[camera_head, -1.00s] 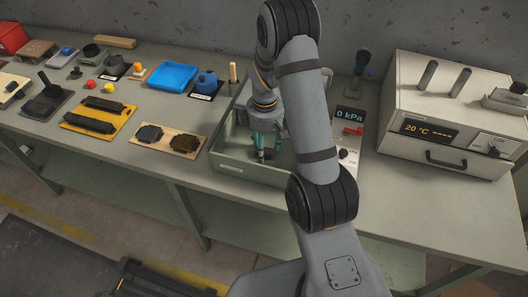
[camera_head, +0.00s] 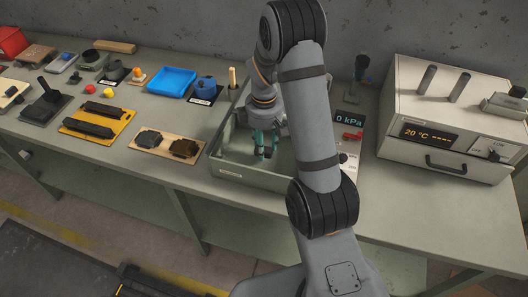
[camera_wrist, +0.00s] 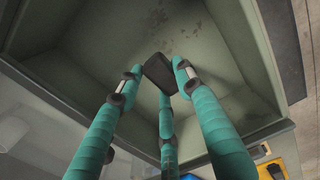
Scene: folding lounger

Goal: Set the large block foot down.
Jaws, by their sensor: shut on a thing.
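The large block foot is a small dark block (camera_wrist: 158,72), held between the teal fingers of my gripper (camera_wrist: 155,78) in the wrist view. In the head view my gripper (camera_head: 265,152) points down inside a grey-green open bin (camera_head: 232,174), with the dark block barely showing at its fingertips. The gripper is shut on the block. In the wrist view the block is over the stained bin floor (camera_wrist: 195,45). I cannot tell whether it touches the floor. My arm hides the right part of the bin in the head view.
The bin's walls surround my gripper. A wooden board (camera_head: 141,149) with two dark pieces and a yellow tray (camera_head: 77,129) with black bars lie to the left. A panel reading 0 kPa (camera_head: 347,119) and a beige oven-like unit (camera_head: 395,145) stand to the right.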

